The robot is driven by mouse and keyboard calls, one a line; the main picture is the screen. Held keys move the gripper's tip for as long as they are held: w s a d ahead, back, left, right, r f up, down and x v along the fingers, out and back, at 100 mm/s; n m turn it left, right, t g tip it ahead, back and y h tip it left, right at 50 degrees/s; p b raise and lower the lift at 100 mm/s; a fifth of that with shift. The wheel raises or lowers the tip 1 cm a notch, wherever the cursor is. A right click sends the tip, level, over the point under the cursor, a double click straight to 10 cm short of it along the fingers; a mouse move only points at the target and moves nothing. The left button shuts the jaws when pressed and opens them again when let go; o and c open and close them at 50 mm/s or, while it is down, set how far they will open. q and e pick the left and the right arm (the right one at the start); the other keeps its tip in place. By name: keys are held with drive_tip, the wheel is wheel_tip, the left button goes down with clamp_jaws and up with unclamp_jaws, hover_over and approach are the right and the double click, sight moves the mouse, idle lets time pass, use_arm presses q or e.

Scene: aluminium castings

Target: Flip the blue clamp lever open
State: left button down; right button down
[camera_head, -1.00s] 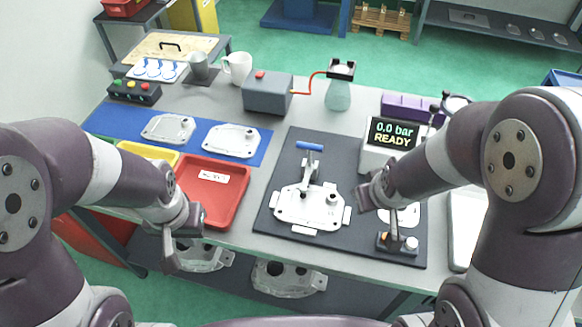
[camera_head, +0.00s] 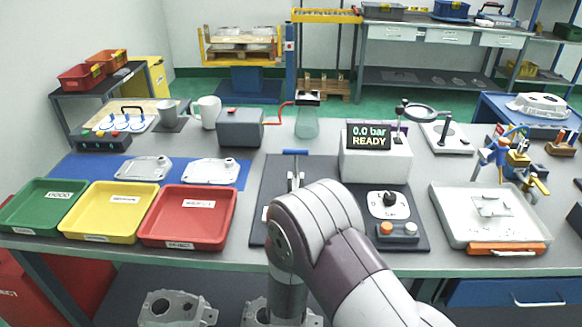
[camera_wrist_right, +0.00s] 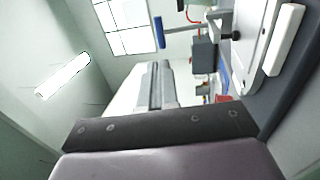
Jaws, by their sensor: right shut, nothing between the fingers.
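The blue clamp lever (camera_head: 295,152) stands at the back of the dark fixture mat (camera_head: 262,190), its bar level on top of an upright grey clamp arm. In the right wrist view, which is turned sideways, the blue handle (camera_wrist_right: 159,32) shows beyond the fingertips, with a gap between them. My right gripper (camera_wrist_right: 161,68) is shut and empty in that view. In the head view my right arm covers the front of the clamp and most of the casting, and its gripper is hidden. The white casting plate (camera_wrist_right: 250,35) shows in part in the wrist view. My left gripper is out of view.
The display box (camera_head: 376,165) reading 0.0 bar READY stands right of the lever. A control box with orange and grey buttons (camera_head: 398,232) sits at the mat's right front. Red (camera_head: 190,243), yellow (camera_head: 98,238) and green trays line the left. A grey box (camera_head: 240,128) stands behind.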

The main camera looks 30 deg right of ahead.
sight(296, 154)
drive_tip(key=p+x, duration=0.1)
drive_tip(key=x, duration=1.3)
drive_tip(key=shift+a, duration=0.15)
